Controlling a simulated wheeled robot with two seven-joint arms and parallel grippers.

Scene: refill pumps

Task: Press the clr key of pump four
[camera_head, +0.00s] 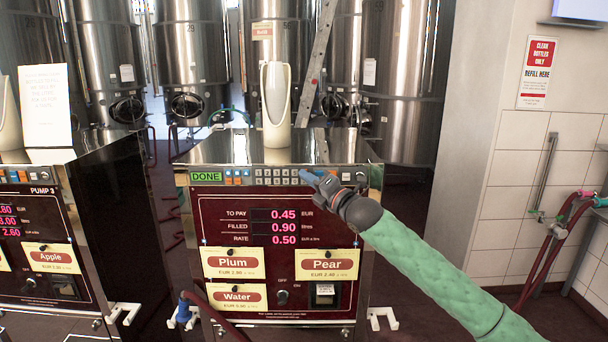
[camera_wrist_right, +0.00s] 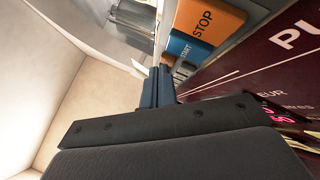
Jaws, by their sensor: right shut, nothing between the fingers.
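The middle pump (camera_head: 185,225) has a green display reading DONE and a keypad (camera_head: 276,177) of small pale keys along its top strip. Its number is hidden behind my right arm; only the letters "PU" show in the right wrist view. I cannot read the key labels, so I cannot pick out the clr key. My right gripper (camera_head: 309,177) is shut and empty, its blue fingertips at the right end of the keypad. I cannot tell whether they touch a key. The fingers (camera_wrist_right: 158,88) also show in the right wrist view. My left gripper is out of view.
In the right wrist view an orange STOP key (camera_wrist_right: 209,20) and a blue START key (camera_wrist_right: 188,50) lie close by the fingers. A white scoop-shaped holder (camera_head: 276,110) stands on the pump's top. Pump 3 (camera_head: 120,200) stands to the left. Steel tanks (camera_head: 195,50) stand behind.

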